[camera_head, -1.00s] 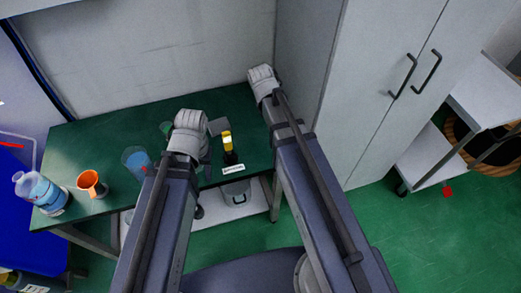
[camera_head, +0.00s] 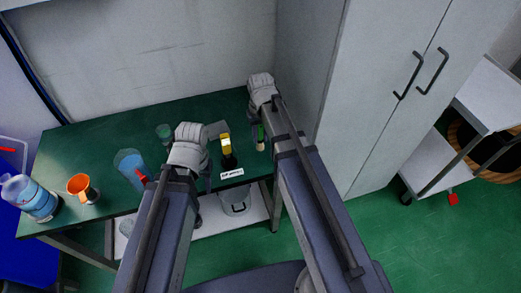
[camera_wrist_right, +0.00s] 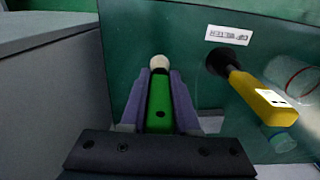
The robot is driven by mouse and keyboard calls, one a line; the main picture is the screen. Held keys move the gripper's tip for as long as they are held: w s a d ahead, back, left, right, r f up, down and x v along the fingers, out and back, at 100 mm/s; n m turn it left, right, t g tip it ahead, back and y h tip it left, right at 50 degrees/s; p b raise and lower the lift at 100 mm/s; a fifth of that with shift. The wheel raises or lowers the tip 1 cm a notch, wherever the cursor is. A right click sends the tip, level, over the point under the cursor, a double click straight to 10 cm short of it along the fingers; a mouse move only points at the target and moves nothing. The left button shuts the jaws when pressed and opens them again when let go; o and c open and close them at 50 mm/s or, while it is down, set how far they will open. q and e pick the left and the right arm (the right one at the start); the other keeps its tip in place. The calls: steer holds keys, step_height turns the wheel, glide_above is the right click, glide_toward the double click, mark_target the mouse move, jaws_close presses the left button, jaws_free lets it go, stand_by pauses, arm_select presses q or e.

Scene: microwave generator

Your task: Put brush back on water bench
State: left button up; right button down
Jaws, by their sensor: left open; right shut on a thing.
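The green brush (camera_wrist_right: 160,103) with a pale round tip is clamped between the fingers of my right gripper (camera_wrist_right: 160,88) in the right wrist view. In the head view the brush (camera_head: 260,138) shows just below that gripper (camera_head: 262,112), over the right end of the green-topped bench (camera_head: 95,140). I cannot tell if it touches the bench. My left gripper (camera_head: 192,165) is open over the bench's middle, between a blue beaker and a yellow tool; its fingers are mostly hidden by its wrist.
A yellow, black-ended tool (camera_head: 226,145) lies by a white label (camera_head: 232,173). The blue beaker (camera_head: 131,165), orange cup (camera_head: 80,187) and blue-banded bottle (camera_head: 35,198) stand to the left. A grey cabinet (camera_head: 350,100) borders the bench's right end. A bucket (camera_head: 236,198) is below.

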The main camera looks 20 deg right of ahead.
mark_target(261, 140)
steer(key=shift+f+b, duration=1.9)
steer(key=shift+f, duration=0.3)
steer(key=shift+r, duration=0.1)
steer(key=c, duration=0.7)
jaws_free()
steer(key=shift+o, duration=0.2)
step_height(261, 140, up, 12)
steer(key=p, duration=1.2)
steer(key=s+a+n+h, duration=0.1)
steer(key=s+a+n, duration=0.2)
steer(key=s+a, duration=0.7)
steer(key=s, duration=0.4)
steer(key=shift+a, duration=0.25)
steer(key=shift+r, duration=0.1)
